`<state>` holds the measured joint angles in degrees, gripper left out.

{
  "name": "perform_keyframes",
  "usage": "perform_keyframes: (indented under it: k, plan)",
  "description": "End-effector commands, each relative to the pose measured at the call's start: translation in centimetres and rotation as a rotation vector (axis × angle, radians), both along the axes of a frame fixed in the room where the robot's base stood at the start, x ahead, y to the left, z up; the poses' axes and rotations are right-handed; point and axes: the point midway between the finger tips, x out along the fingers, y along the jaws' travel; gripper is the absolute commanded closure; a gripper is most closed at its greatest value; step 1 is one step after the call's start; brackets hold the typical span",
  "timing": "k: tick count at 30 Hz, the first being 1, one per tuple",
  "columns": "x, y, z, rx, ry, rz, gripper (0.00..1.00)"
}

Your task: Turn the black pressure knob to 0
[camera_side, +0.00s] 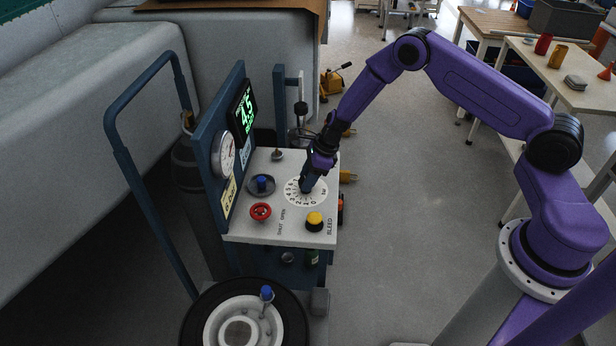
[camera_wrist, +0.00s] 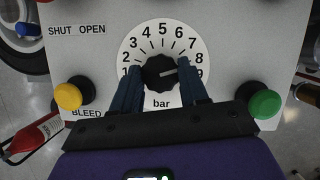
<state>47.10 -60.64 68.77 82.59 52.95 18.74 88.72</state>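The black pressure knob (camera_wrist: 159,73) sits in the middle of a white dial (camera_wrist: 162,23) numbered in bar. In the wrist view its pale mark points right, roughly toward 8 or 9; the 0 is hidden. My gripper (camera_wrist: 160,70) has its two dark blue fingers on either side of the knob, close to its edges. I cannot tell whether they touch it. In the side view my gripper (camera_side: 306,187) reaches down over the dial (camera_side: 294,198) and hides the knob. The green digital display (camera_side: 247,107) seems to read 4.5.
A yellow button (camera_side: 314,222), a red valve wheel (camera_side: 260,211) and a blue knob (camera_side: 262,184) share the panel. A green button (camera_wrist: 265,103) shows right of my fingers in the wrist view. A round gauge (camera_side: 223,154) stands on the upright board.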

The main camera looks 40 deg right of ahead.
Motion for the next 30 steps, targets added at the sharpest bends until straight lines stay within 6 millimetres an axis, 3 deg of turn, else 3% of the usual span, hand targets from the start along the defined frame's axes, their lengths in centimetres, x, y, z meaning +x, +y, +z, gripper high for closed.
perform_keyframes:
  k: [14,30]
  plan:
    - [0.04,-0.02,0.01,0.0,0.001,0.074,0.87]
    - [0.32,-0.07,-0.01,0.001,0.002,0.529,0.87]
